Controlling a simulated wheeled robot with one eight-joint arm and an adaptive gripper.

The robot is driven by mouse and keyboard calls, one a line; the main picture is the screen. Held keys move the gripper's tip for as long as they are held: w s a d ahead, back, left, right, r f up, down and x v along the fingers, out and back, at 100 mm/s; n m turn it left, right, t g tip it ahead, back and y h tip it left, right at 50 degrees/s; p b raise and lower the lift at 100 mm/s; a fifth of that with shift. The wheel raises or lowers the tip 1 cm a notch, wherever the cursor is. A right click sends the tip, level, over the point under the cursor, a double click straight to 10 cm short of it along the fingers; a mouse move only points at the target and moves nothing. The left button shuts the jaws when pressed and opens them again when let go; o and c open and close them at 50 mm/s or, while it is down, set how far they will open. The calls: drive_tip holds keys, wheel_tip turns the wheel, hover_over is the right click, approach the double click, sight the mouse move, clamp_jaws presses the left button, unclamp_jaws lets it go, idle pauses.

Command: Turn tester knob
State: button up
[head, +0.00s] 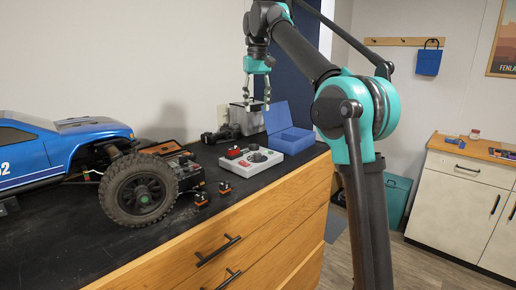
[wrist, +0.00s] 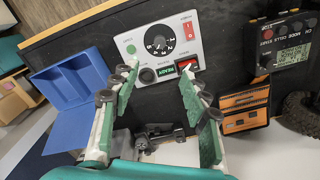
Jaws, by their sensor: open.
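The tester (head: 236,166) is a light grey panel on the black bench top, below and in front of my gripper. The wrist view shows the tester (wrist: 209,62) with a large round black dial knob (wrist: 159,40) bearing pale markings. It also has a green READY display, a red switch, a green round spot and a smaller dark round part. My gripper (head: 257,106) is open and empty, pointing down above the bench near the tester. In the wrist view, my gripper's fingers (wrist: 158,69) are spread wide at the tester's near edge, apart from the knob.
An open blue case (head: 290,120) stands beside the tester. A blue RC truck (head: 75,150) fills the bench's left side. A dark boxed device (wrist: 284,45) and an orange-black organizer (wrist: 245,107) lie near the tester. Small orange-black parts (head: 201,199) sit near the front edge.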

sight(257, 154)
wheel_tip(257, 154, down, 17)
idle(0.6)
clamp_jaws()
